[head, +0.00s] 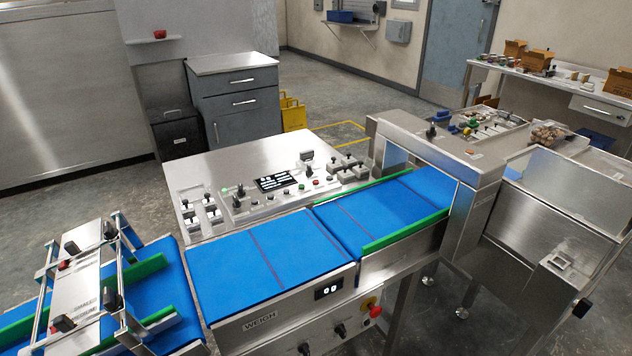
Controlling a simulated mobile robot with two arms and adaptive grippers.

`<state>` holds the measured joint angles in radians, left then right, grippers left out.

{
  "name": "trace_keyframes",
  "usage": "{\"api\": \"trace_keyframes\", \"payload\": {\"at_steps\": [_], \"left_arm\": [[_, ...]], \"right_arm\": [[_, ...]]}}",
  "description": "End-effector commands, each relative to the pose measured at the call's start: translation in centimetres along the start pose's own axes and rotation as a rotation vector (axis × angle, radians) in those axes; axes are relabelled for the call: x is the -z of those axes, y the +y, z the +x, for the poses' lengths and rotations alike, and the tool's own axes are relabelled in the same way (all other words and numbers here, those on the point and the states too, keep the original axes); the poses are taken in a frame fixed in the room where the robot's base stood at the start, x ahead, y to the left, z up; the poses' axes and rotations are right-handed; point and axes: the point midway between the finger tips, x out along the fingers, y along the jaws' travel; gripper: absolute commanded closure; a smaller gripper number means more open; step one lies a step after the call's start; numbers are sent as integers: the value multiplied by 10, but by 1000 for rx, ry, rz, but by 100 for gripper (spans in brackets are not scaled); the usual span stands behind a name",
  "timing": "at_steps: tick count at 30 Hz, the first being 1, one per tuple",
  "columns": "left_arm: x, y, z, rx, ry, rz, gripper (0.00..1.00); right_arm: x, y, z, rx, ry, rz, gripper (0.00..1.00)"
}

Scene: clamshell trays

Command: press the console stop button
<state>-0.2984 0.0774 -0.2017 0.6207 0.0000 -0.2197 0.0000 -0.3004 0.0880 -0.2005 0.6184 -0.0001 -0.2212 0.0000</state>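The console (215,165) is a steel panel behind the blue conveyor, with a black display (273,183), several knobs and several small buttons. A small red button (315,182) sits on it right of the display; its label is too small to read. A green light or button (241,190) is left of the display. A separate red mushroom button on a yellow base (374,310) is on the front of the weigh conveyor, below the belt. Neither of my grippers shows in the head view.
Blue conveyor belts (245,258) with green guide rails run across the front. A metal frame with black knobs (80,285) stands over the left belt. A steel machine housing (440,150) stands at the right. Open floor (340,95) lies behind the console.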

Motion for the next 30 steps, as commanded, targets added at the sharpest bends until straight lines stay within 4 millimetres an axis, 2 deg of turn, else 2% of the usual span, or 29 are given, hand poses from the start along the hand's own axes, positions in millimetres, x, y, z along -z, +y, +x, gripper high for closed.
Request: {"api": "trace_keyframes", "payload": {"at_steps": [2, 8, 30], "left_arm": [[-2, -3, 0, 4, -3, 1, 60], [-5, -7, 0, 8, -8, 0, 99], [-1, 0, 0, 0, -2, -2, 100]], "right_arm": [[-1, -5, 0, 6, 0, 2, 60], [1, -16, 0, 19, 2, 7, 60], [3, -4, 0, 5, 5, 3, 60]]}}
